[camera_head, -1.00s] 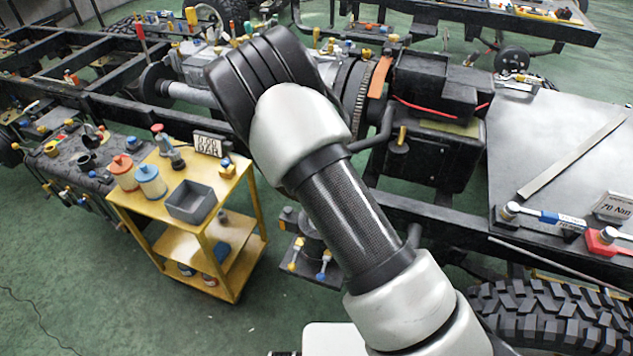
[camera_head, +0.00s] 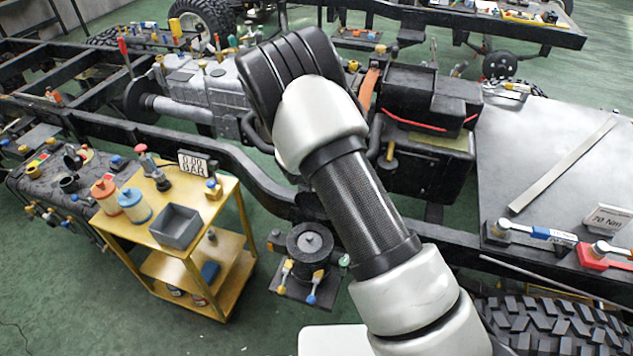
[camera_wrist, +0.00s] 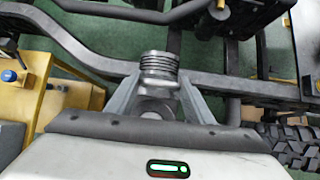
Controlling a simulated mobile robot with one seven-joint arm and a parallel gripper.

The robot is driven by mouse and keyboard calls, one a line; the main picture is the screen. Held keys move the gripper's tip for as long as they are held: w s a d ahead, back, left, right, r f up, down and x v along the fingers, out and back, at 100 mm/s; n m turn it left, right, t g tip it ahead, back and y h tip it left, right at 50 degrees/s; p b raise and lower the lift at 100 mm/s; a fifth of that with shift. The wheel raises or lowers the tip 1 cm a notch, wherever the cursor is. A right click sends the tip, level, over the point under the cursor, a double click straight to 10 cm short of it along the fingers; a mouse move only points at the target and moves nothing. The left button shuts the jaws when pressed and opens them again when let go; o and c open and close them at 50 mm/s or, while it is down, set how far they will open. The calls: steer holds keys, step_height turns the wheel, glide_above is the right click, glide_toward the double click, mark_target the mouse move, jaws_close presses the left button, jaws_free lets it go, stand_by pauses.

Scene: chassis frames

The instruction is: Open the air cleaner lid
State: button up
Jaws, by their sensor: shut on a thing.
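In the wrist view my gripper (camera_wrist: 161,88) has its two grey fingers closed around a ribbed silver cylindrical piece (camera_wrist: 158,64). I cannot tell whether this piece belongs to an air cleaner lid. A dark rail runs behind it. In the head view my arm hides the gripper. A round black unit (camera_head: 295,244) with a grey centre sits on a dark plate beside the yellow trolley, partly beside my arm; it may be the air cleaner. Blue- and yellow-ended fittings (camera_head: 312,284) stand at its front. I cannot tell whether any lid is open.
A grey tabletop (camera_head: 515,150) with torque wrenches is at right, above a large tyre (camera_head: 555,325). Green floor is clear at lower left.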

steer(key=shift+w+r, duration=0.25)
steer(key=o, duration=1.3)
steer(key=shift+c, duration=0.2)
steer(key=shift+o, duration=1.2)
steer(key=shift+s+f, duration=0.1)
steer(key=shift+f, duration=0.05)
steer(key=p+v, duration=0.2)
steer(key=v, duration=1.5)
steer(key=shift+s, duration=0.15)
steer(key=shift+c, duration=0.2)
